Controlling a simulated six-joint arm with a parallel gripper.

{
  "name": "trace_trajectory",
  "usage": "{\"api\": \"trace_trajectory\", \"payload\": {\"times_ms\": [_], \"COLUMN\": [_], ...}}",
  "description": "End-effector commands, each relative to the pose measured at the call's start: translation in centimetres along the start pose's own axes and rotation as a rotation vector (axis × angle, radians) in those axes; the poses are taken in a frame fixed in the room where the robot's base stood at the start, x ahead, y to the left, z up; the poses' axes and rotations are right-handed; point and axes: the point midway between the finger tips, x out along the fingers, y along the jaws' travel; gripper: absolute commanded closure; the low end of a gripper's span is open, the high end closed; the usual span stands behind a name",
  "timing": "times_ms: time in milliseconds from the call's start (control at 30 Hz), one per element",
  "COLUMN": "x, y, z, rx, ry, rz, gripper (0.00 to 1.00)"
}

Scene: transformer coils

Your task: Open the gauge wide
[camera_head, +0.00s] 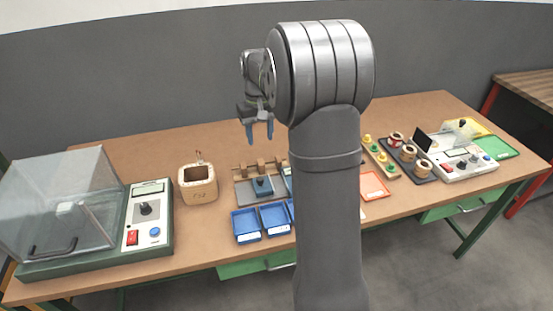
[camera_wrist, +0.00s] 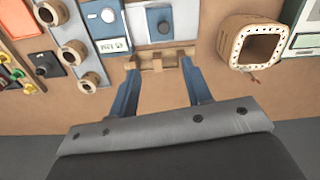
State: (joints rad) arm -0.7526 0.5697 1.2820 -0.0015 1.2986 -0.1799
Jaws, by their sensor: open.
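My gripper (camera_head: 260,132) is raised above the middle of the table, its two blue fingers apart with nothing between them. In the wrist view my gripper (camera_wrist: 159,78) points toward a low wooden rack with notched uprights (camera_wrist: 158,59). Beyond that rack is a grey plate carrying a dark blue block with a knob (camera_wrist: 164,26). This block also shows in the head view (camera_head: 263,187). Beside it is a blue unit with a round dial and a small display (camera_wrist: 107,22), partly hidden by my arm in the head view. I cannot tell for certain which is the gauge.
Blue trays (camera_head: 246,226) stand at the table's front edge. A square wooden-coloured coil former (camera_head: 198,184) is left of the rack. A tester with a clear cover (camera_head: 60,205) fills the left end. Coils on a dark tray (camera_head: 408,158) and a white instrument (camera_head: 462,160) stand at right.

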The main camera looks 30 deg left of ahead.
Motion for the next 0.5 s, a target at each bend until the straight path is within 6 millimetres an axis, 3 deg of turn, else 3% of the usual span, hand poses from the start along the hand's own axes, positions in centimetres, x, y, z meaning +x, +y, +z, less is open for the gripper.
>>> {"api": "trace_trajectory", "payload": {"times_ms": [300,500], "x": [-0.86,-0.84], "y": [-0.74,-0.89], "z": [0.25,0.32], "rx": [-0.503,-0.635], "ry": [0.008,0.008], "rz": [0.002,0.003], "gripper": [0.55,0.55]}}
